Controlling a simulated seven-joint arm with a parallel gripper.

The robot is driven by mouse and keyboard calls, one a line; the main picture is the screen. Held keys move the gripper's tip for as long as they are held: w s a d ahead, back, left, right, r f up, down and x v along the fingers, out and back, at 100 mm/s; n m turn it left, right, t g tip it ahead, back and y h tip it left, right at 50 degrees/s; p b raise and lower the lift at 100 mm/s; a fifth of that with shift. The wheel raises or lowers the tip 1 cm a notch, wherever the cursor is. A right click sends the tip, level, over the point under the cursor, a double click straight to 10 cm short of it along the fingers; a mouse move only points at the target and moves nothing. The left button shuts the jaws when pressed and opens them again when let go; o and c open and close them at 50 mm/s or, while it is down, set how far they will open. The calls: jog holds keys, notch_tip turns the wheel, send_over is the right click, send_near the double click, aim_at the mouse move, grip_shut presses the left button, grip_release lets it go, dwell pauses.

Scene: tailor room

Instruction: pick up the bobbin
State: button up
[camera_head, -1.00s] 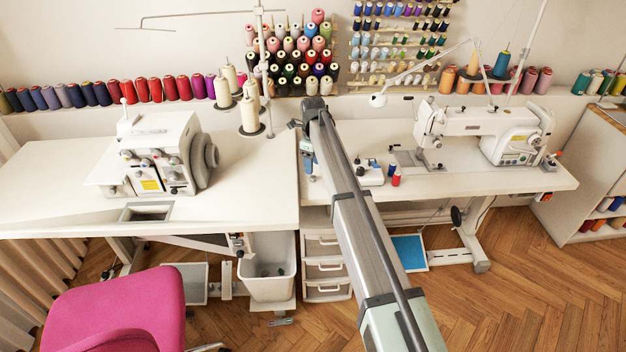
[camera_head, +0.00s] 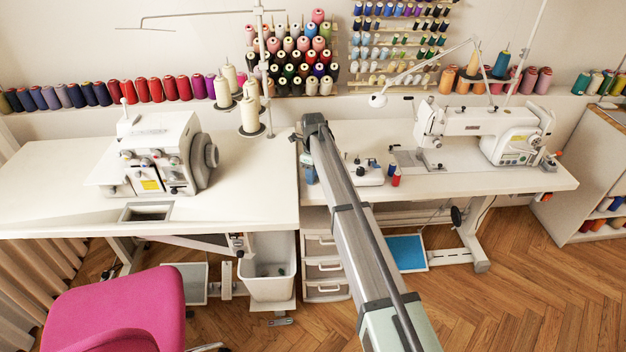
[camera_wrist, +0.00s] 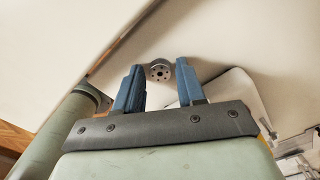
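The bobbin (camera_wrist: 158,71) is a small grey metal disc with holes in its face. In the wrist view it is on the white tabletop, between and slightly beyond the blue fingertips of my gripper (camera_wrist: 159,65). The fingers are apart, with a visible gap on either side of the bobbin. In the head view my arm hides the bobbin, and only a bit of blue finger (camera_head: 310,174) shows at the arm's left edge, over the table.
A white sewing machine (camera_head: 480,122) is farther right. A serger (camera_head: 160,150) stands left. The left tabletop (camera_head: 250,190) has clear room.

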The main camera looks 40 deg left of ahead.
grip_shut()
